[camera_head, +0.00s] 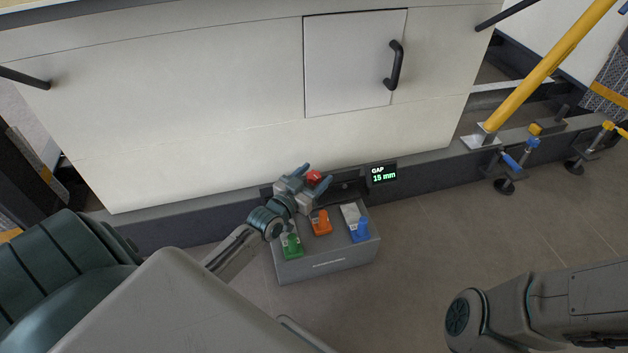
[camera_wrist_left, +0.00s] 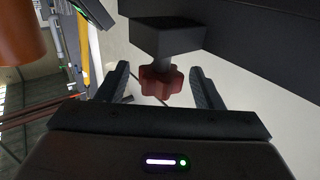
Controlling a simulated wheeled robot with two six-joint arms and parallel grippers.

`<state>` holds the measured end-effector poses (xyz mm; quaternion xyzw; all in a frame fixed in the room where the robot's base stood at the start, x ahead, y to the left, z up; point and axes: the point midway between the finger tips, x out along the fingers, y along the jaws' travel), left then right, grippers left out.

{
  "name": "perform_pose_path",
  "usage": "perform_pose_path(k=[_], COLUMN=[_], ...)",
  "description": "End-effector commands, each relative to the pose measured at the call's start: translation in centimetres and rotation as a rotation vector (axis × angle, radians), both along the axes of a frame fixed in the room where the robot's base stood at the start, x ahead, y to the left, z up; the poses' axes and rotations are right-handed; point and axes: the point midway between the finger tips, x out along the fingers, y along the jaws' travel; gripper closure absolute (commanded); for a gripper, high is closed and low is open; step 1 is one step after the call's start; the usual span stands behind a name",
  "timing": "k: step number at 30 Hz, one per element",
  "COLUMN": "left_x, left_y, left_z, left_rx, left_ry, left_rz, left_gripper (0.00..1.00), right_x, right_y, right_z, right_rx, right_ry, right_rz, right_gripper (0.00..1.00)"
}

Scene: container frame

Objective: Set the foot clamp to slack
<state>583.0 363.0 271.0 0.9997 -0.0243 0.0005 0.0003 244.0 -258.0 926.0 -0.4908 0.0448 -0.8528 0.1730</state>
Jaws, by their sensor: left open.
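A red lobed knob (camera_head: 314,177) sits low at the front of the white container, by a dark bracket. A display (camera_head: 383,174) beside it reads "GAP 15 mm". My left gripper (camera_head: 309,180) is open at the knob. In the left wrist view the red knob (camera_wrist_left: 160,84) shows under a black block (camera_wrist_left: 165,38), between the spread fingers of my left gripper (camera_wrist_left: 160,88). I see a gap on each side of the knob. I cannot tell which part is the foot clamp itself. My right gripper is out of view.
A yellow post (camera_head: 548,68) and blue-handled clamp (camera_head: 512,163) are at right. The floor (camera_head: 430,235) between is clear.

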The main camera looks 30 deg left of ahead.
Motion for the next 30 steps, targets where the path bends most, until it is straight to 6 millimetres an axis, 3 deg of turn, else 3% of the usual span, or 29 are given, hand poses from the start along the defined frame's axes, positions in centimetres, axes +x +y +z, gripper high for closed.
perform_pose_path(k=[9, 16, 30], left_x=[0.3, 0.3, 0.3], left_y=[0.0, 0.0, 0.0], left_z=[0.0, 0.0, 0.2], left_rx=[0.0, 0.0, -0.001], left_ry=[0.002, 0.001, 0.002], left_rz=[0.0, 0.0, 0.012], left_gripper=[0.4, 0.83, 0.84], right_x=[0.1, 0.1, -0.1], right_y=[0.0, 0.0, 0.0], right_z=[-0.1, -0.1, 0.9], right_rx=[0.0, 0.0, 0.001], right_ry=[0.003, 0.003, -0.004], right_rz=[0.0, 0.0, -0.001], right_gripper=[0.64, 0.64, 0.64])
